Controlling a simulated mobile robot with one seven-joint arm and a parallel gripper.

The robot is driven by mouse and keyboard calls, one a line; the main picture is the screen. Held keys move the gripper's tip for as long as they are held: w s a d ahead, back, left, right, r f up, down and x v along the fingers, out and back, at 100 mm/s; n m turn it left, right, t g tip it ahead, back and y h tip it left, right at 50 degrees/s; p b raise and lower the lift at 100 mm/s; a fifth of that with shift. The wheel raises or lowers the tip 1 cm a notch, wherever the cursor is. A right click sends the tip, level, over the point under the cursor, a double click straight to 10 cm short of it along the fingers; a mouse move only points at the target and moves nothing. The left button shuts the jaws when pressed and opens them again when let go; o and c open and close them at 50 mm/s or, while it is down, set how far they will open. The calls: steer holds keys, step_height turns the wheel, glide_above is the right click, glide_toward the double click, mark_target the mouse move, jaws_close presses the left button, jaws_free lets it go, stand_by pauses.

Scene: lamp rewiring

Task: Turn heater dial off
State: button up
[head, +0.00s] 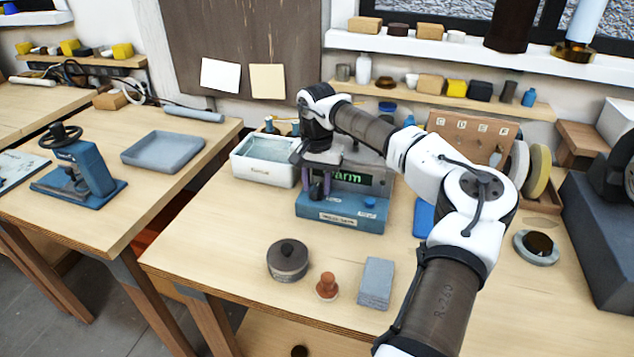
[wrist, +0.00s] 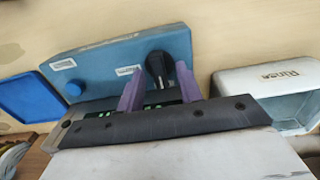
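The heater (head: 342,212) is a blue box on the workbench. Its green display (head: 350,178) is partly covered by my arm, with "arm" readable. In the wrist view the heater's blue top (wrist: 105,62) shows a black dial (wrist: 156,64) and a round blue button (wrist: 74,89). My gripper (head: 319,188) points down at the heater's left part, where the dial is mostly hidden in the head view. In the wrist view my gripper (wrist: 158,70) has its purple fingers apart, one on each side of the dial, with visible gaps. I cannot tell how deep they reach around it.
A white rinse tray (head: 263,165) stands close at the heater's left. A blue tray (head: 424,218) lies to its right. A dark round pot (head: 288,260), an orange-brown knobbed piece (head: 327,286) and a grey block (head: 376,283) stand in front. The bench's front left is clear.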

mark_target(317, 186)
step_height(317, 186, up, 14)
steer(key=b, duration=0.2)
steer(key=shift+b, duration=0.35)
steer(key=shift+f, duration=0.15)
